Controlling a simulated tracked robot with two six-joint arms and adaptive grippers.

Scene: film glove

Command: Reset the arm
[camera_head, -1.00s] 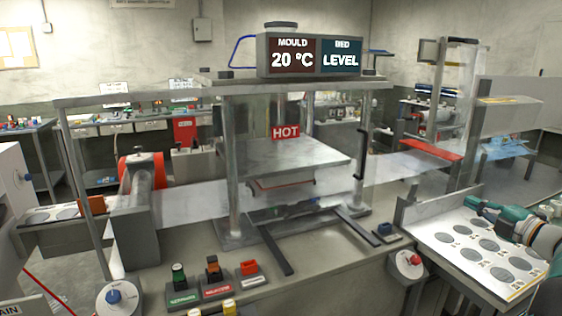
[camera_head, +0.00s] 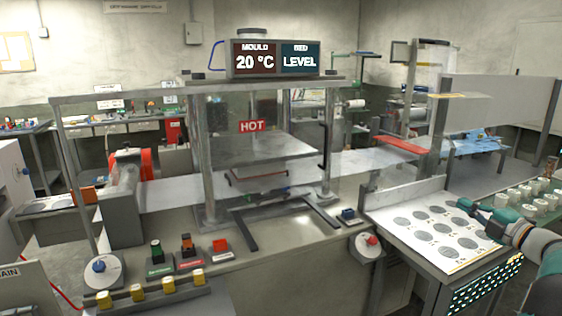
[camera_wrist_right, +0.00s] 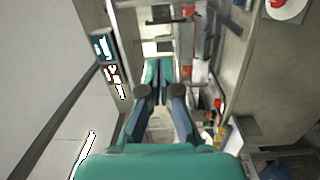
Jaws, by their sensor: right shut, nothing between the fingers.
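My right gripper (camera_head: 466,205), teal with a pale arm behind it, is at the right of the head view. It appears above the far right part of a white sheet with grey discs (camera_head: 452,253). Its fingers are shut with nothing between them. In the right wrist view the teal and dark fingers (camera_wrist_right: 158,72) come together at the middle, clear of other things. My left gripper is not in view.
A press with a sign reading HOT (camera_head: 253,125) stands in the middle, under a display (camera_head: 275,60) reading 20 °C and LEVEL. Coloured buttons (camera_head: 186,245) and a red-topped knob (camera_head: 370,242) sit at the front. Several white cups (camera_head: 540,203) stand at the right.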

